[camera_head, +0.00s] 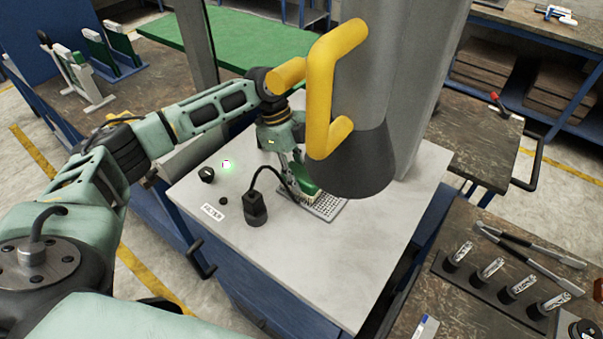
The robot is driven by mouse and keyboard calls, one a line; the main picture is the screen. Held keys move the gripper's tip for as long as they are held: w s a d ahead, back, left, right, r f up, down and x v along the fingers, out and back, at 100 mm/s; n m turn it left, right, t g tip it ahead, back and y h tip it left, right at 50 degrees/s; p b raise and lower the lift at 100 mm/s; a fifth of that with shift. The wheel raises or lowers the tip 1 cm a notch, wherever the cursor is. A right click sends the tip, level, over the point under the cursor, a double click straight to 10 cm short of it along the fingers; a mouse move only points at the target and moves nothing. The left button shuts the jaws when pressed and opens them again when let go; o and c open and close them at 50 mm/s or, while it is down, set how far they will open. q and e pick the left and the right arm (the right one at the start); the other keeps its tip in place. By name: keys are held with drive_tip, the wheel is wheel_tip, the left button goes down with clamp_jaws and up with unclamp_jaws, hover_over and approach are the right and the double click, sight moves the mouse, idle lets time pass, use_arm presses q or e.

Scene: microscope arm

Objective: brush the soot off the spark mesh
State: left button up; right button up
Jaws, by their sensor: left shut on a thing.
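The spark mesh (327,208) is a small grey perforated plate lying on the white table top, partly hidden by the brush and the large hood. My left gripper (294,171) comes down from above and is shut on a green brush (306,187). The brush is at the left part of the mesh, its lower end at or just above the surface; I cannot tell whether it touches. Soot on the mesh is too small to make out. My right gripper is not in view.
A big grey hood with a yellow handle (319,95) hangs over the mesh's right side. A black device with a bent cable (255,208) stands left of the mesh. A black knob (206,175) is on the white table (340,265). The table's front part is clear.

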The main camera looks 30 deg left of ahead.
use_arm(q)
drive_tip(key=shift+f, duration=0.2)
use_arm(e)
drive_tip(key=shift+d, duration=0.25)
use_arm(q)
drive_tip(key=shift+f, duration=0.15)
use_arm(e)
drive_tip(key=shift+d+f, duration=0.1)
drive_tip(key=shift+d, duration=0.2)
use_arm(q)
drive_tip(key=shift+s+d+p, duration=0.15)
drive_tip(key=shift+d+p, duration=0.45)
drive_tip(key=shift+d, duration=0.65)
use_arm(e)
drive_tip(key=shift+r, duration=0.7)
use_arm(q)
drive_tip(key=shift+d, duration=0.1)
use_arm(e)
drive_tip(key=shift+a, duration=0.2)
use_arm(q)
drive_tip(key=shift+d, duration=0.15)
drive_tip(key=shift+s+d+p, duration=0.15)
drive_tip(key=shift+d+p, duration=0.35)
drive_tip(key=shift+d, duration=0.55)
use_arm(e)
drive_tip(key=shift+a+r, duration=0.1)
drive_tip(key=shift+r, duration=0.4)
